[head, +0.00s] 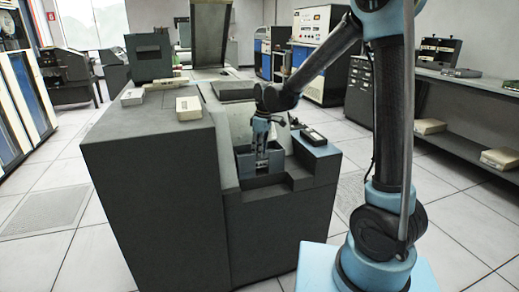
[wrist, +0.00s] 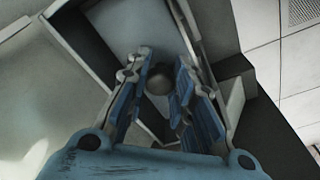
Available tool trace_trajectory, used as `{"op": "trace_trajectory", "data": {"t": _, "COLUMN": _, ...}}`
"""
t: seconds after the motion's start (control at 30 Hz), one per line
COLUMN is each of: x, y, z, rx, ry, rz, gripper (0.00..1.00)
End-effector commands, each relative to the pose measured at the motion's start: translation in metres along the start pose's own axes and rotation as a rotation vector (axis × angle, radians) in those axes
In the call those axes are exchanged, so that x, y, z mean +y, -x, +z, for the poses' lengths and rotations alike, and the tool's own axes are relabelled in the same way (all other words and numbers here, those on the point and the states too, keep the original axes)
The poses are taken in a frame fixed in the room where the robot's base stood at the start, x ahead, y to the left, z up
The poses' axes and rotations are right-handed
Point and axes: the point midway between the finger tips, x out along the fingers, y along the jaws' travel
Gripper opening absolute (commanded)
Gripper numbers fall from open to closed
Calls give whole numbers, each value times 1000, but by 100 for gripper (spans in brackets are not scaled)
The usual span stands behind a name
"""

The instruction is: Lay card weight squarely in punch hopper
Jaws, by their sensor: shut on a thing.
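My gripper (head: 262,166) reaches down into the blue-walled punch hopper (head: 243,163) on the right side of the grey punch machine. In the wrist view my two blue fingers (wrist: 160,76) are closed around a small, round grey knob, which I take to be part of the card weight (wrist: 158,82). A flat blue-grey surface lies beyond it within the hopper walls; I cannot tell whether it is the weight's plate or the hopper floor. In the head view the weight is mostly hidden by my gripper and the hopper wall. I cannot tell whether it lies squarely.
A cream box (head: 189,108) and a smaller pale box (head: 132,97) sit on the machine's top, left of the hopper. A dark device (head: 313,137) lies on the blue ledge to the right. A shelf unit (head: 480,90) stands at the far right.

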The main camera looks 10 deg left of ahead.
Motion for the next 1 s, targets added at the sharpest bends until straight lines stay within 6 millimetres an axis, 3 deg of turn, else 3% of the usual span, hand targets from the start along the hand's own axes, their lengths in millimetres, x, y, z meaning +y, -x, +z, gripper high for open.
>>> {"op": "trace_trajectory", "data": {"t": 0.2, "x": 0, "y": 0, "z": 0, "rx": 0, "ry": 0, "rz": 0, "gripper": 0}}
{"op": "trace_trajectory", "data": {"t": 0.23, "x": 0, "y": 0, "z": 0, "rx": 0, "ry": 0, "rz": 0, "gripper": 27}}
{"op": "trace_trajectory", "data": {"t": 0.3, "x": 0, "y": 0, "z": 0, "rx": 0, "ry": 0, "rz": 0, "gripper": 43}}
{"op": "trace_trajectory", "data": {"t": 0.33, "x": 0, "y": 0, "z": 0, "rx": 0, "ry": 0, "rz": 0, "gripper": 46}}
{"op": "trace_trajectory", "data": {"t": 0.73, "x": 0, "y": 3, "z": 0, "rx": 0, "ry": 0, "rz": 0, "gripper": 46}}
{"op": "trace_trajectory", "data": {"t": 1.0, "x": 0, "y": 38, "z": 0, "rx": 0, "ry": 0, "rz": 0, "gripper": 46}}
